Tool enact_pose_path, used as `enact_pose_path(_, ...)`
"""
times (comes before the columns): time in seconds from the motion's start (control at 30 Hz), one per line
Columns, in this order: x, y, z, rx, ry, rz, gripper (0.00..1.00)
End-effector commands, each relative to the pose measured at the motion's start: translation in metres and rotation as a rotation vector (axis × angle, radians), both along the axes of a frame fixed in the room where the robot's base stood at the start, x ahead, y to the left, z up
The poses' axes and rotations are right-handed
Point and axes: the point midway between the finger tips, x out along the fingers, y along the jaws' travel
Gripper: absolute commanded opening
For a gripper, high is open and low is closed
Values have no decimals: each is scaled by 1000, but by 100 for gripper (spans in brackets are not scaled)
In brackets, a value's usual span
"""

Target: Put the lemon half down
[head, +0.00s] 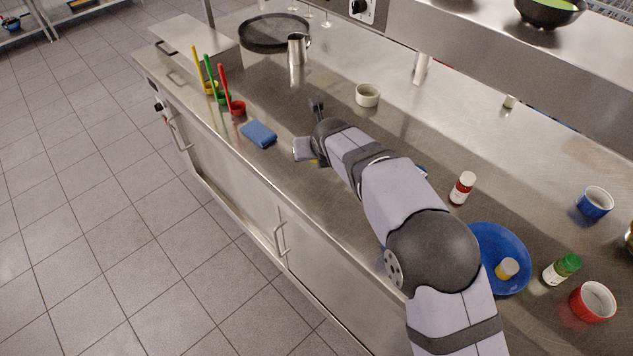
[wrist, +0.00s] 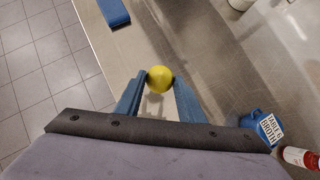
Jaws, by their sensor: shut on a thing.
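The lemon half (wrist: 159,79) is a round yellow shape between the fingertips of my gripper (wrist: 160,84) in the wrist view. The gripper is shut on it. A shadow shows on the steel counter just below it, and I cannot tell whether it touches the counter. In the head view only a sliver of yellow (head: 314,161) shows beside my wrist. My arm hides the fingers there.
A blue sponge (head: 258,133) lies near the counter's front edge, with red, green and yellow-handled cups beyond it. A white ramekin (head: 367,95) stands behind. A blue labelled container (wrist: 262,125) is close by.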

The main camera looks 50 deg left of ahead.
Motion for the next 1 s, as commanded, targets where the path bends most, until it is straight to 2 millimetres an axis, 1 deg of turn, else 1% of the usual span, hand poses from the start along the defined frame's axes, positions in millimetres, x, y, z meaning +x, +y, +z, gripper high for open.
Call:
enact_pose_path(0.17, -1, 1, -6, -3, 1, 2, 10)
enact_pose_path(0.27, -1, 0, -17, -4, 1, 2, 10)
enact_pose_path(0.4, -1, 0, -39, -5, 2, 2, 10)
enact_pose_path(0.53, 0, 0, -55, -3, 1, 1, 10)
enact_pose_path(0.63, 0, 1, -61, -1, 0, 1, 10)
enact_pose_path(0.83, 0, 0, -66, -1, 0, 1, 10)
enact_pose_path(1.0, 0, 0, -85, -3, 1, 1, 10)
